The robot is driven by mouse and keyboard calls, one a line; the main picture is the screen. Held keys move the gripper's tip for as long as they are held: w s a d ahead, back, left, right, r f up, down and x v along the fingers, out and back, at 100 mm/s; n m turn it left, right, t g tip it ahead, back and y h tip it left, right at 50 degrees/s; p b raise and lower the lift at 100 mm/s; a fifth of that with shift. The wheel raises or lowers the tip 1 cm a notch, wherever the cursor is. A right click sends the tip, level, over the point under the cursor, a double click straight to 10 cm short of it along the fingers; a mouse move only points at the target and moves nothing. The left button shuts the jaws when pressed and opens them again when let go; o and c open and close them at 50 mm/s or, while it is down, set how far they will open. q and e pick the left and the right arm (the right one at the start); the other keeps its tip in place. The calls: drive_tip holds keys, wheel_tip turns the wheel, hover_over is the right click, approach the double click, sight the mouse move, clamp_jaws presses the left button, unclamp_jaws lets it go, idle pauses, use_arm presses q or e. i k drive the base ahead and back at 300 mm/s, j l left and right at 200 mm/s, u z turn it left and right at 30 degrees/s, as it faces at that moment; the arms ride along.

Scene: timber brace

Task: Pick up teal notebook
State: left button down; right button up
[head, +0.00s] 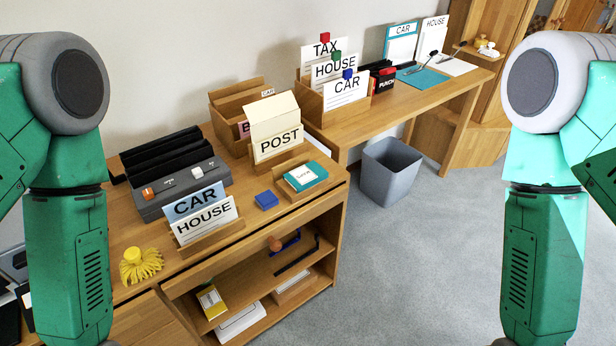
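The teal notebook (309,170) appears to be the small teal item with a white label. It rests tilted in a low wooden holder (290,190) at the right end of the wooden desk. The label text is too small to read surely. My two green arms hang at the left and right edges of the head view. Their lower ends run out of the bottom of the picture, so neither gripper is in view. Nothing covers the notebook.
A blue block (266,200) lies just left of the holder. The POST box (277,144) stands behind it, and the CAR and HOUSE cards (204,219) stand to the left. A grey bin (389,171) is on the floor at right. Open carpet (420,260) lies in front.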

sight(302, 178)
drive_tip(key=i+l+u, duration=0.1)
drive_tip(key=l, duration=0.2)
drive_tip(key=i+l+u, duration=0.1)
drive_tip(key=l, duration=0.25)
drive_tip(key=i+l+u, duration=0.1)
drive_tip(key=l, duration=0.25)
drive_tip(key=i+l+u, duration=0.1)
drive_tip(key=i+l, duration=0.15)
drive_tip(key=l, duration=0.1)
